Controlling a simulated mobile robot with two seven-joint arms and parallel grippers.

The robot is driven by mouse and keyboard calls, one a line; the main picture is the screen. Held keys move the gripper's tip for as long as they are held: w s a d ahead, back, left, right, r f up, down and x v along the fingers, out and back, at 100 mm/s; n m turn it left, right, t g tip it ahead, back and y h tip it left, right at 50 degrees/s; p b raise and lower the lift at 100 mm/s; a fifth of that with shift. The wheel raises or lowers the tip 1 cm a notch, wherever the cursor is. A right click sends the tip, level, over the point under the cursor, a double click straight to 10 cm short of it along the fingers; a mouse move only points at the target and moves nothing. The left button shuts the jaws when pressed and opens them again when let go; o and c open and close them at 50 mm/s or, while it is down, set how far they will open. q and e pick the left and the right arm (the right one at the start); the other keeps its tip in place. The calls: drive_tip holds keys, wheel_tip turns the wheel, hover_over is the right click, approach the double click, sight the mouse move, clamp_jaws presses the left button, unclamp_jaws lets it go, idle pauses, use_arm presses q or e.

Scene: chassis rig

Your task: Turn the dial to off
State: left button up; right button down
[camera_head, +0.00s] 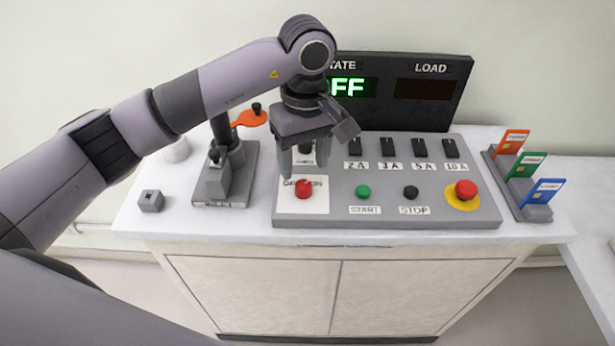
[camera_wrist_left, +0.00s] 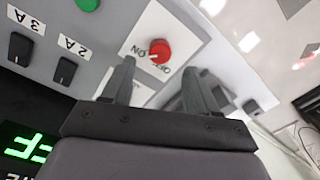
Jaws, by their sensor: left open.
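The dial is a red round knob (camera_head: 303,188) on a white plate with OFF and ON lettering at the left front of the grey control panel (camera_head: 335,216). My left gripper (camera_head: 303,163) points down over the panel just behind the knob, open, and partly covers the plate. In the left wrist view the red knob (camera_wrist_left: 159,50) lies just beyond the two spread fingertips (camera_wrist_left: 158,72), with nothing between the fingers. I cannot tell whether a finger touches it. The knob's exact pointing is unclear. My right gripper is not in view.
The display (camera_head: 425,120) behind shows green letters "FF", partly hidden by my arm. The panel holds several black switches, a green START button (camera_head: 363,191), a black STOP button (camera_head: 410,192) and a red emergency button (camera_head: 466,190). A lever stand (camera_head: 226,185) stands close on the left.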

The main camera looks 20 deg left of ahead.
sight(304, 184)
use_arm(q)
drive_tip(key=shift+f+p, duration=0.35)
drive_tip(key=shift+f, duration=2.25)
drive_tip(key=c, duration=1)
